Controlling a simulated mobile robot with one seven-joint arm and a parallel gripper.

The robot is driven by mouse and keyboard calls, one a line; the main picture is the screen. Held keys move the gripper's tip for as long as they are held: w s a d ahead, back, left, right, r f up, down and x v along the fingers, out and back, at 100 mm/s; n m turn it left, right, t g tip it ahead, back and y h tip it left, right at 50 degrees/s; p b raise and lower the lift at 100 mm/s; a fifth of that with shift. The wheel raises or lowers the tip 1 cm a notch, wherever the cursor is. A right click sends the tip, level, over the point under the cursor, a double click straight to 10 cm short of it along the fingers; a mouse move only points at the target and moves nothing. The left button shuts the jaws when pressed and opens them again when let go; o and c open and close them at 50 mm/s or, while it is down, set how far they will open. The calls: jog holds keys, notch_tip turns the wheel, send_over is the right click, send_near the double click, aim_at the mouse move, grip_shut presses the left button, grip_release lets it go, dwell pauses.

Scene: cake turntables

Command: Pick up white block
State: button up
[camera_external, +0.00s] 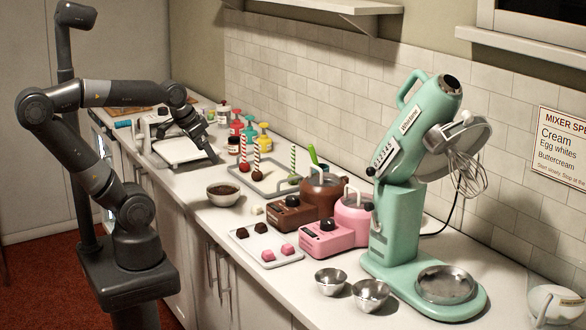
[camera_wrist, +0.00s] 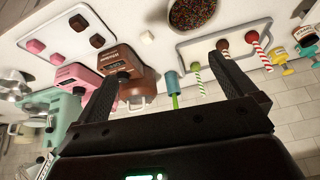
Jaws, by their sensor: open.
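The white block (camera_wrist: 147,37) is a small cream cube on the white counter. In the wrist view it lies between the tray of coloured blocks and the sprinkle bowl, near the brown melting pot. It also shows in the external view (camera_external: 256,210), right of the bowl and beside the brown pot's base. My gripper (camera_wrist: 168,64) is open, with nothing between its fingers. In the external view my gripper (camera_external: 214,158) is above the counter near the white board, well back and left of the block. The block is apart from my fingers.
A white tray (camera_external: 283,262) holds brown and pink blocks. The sprinkle bowl (camera_external: 224,203), brown pot (camera_external: 322,190) and pink pot (camera_external: 354,217) stand close around the block. A grey tray (camera_external: 240,185) with striped sticks is behind. The mint mixer (camera_external: 398,217) stands at right.

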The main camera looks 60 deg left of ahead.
jog(key=shift+s+f+n, duration=0.3)
jog(key=shift+f+n, duration=0.1)
jog(key=shift+f, duration=0.05)
jog(key=c, duration=1)
jog(key=shift+c, duration=0.2)
jog(key=n+g, duration=0.2)
jog(key=g, duration=0.8)
send_over(257, 206)
jog(key=w, duration=0.2)
jog(key=shift+h, duration=0.4)
notch_tip(257, 206, down, 13)
jog(key=shift+a+r, duration=0.1)
jog(key=shift+a, duration=0.05)
jog(key=shift+w+x, duration=0.2)
jog(key=shift+x, duration=1.25)
jog(key=shift+w+x, duration=0.25)
jog(key=shift+x, duration=1.2)
